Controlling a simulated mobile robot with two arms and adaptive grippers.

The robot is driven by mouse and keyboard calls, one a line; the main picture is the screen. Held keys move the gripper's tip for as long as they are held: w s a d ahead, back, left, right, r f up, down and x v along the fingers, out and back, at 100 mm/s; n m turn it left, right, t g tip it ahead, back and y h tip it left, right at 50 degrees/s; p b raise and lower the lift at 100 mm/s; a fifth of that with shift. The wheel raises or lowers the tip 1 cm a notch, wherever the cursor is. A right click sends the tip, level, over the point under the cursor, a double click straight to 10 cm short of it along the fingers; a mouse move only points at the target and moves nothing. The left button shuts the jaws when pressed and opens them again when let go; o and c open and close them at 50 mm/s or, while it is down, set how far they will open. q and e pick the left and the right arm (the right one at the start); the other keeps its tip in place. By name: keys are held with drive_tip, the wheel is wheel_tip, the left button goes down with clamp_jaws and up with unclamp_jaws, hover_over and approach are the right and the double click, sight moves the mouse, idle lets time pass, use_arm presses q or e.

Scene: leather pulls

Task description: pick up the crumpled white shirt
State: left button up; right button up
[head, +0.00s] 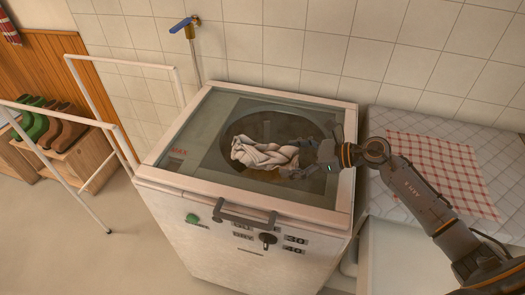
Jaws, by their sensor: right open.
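The crumpled white shirt (262,153) lies in a heap over the dark round opening in the top of a white washing machine (160,177). My right gripper (305,160) reaches in from the right, just beside the shirt's right end. It is open, with its fingers towards the cloth. I cannot tell whether the fingers touch the shirt. My left gripper does not show.
A raised rim and a dark front handle (245,218) edge the machine. A quilted surface with a red checked cloth (440,170) is to the right. A white rail frame (110,125) stands left, near a wooden crate of boots (70,160). A blue-handled tap (185,25) is on the wall behind.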

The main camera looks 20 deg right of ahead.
sight(275, 160)
drive_tip(key=p+x, duration=0.1)
drive_tip(key=x, duration=0.2)
drive_tip(key=shift+w+a+f+p, duration=0.1)
drive_tip(key=shift+w+a+p, duration=0.05)
drive_tip(key=shift+a+p, duration=0.2)
drive_tip(key=shift+w+a+f, duration=0.3)
drive_tip(key=shift+a, duration=0.1)
drive_tip(key=shift+s+d, duration=0.1)
drive_tip(key=shift+c, duration=1.2)
drive_tip(key=c, duration=1.1)
